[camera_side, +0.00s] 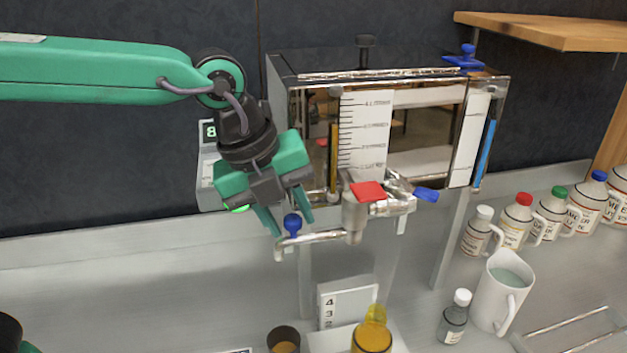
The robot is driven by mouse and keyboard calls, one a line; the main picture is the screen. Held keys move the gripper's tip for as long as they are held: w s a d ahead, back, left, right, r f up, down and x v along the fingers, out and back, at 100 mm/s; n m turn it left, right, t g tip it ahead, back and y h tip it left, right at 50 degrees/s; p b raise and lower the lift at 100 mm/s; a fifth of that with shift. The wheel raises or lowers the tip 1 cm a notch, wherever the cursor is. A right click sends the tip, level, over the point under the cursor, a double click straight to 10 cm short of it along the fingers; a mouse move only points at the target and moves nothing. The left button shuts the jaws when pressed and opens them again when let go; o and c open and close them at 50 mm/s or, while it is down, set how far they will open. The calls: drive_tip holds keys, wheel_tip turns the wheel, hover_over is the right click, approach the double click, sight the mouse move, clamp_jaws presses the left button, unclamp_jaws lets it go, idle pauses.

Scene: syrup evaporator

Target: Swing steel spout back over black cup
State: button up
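The steel spout (320,238) is a short horizontal tube running left from the valve body (354,215), with a downturned tip at its left end. A blue knob (292,221) stands upright on the spout near that tip. My gripper (293,227) points down at the knob, its green fingers apart, one on each side of the knob in the picture. I see gaps beside the knob and cannot tell whether either finger touches it. The black cup (284,337), with amber inside, stands low in the picture, below the spout tip; depth alignment is unclear.
The evaporator tank (285,90) stands behind, with a red handle (367,191) and a blue handle (426,195) at its valves. A numbered block (347,303) and amber bottle (372,338) stand right of the cup. A white jug (502,292) and several bottles are farther right.

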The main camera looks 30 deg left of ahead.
drive_tip(key=shift+r, duration=0.2)
idle(0.3)
drive_tip(key=shift+v, duration=2.35)
drive_tip(key=shift+a, duration=0.1)
drive_tip(key=s+a+n, duration=0.1)
drive_tip(key=a+n, duration=0.3)
drive_tip(key=n, duration=0.1)
drive_tip(key=s+a+f+n+t, duration=0.1)
drive_tip(key=a+n, duration=0.3)
drive_tip(key=a, duration=0.1)
drive_tip(key=s+a+n+t, duration=0.1)
drive_tip(key=a+n, duration=0.4)
drive_tip(key=shift+s+a+f+n+y, duration=0.2)
drive_tip(key=shift+s+n+y, duration=0.1)
drive_tip(key=shift+s, duration=0.05)
drive_tip(key=s+a+f+n+y, duration=0.1)
drive_tip(key=s+a+f+n, duration=0.6)
drive_tip(key=n, duration=0.5)
drive_tip(key=a+f, duration=0.1)
drive_tip(key=a, duration=0.1)
drive_tip(key=shift+s+a+n+y, duration=0.25)
drive_tip(key=shift+s+n+y, duration=0.05)
drive_tip(key=shift+s, duration=0.05)
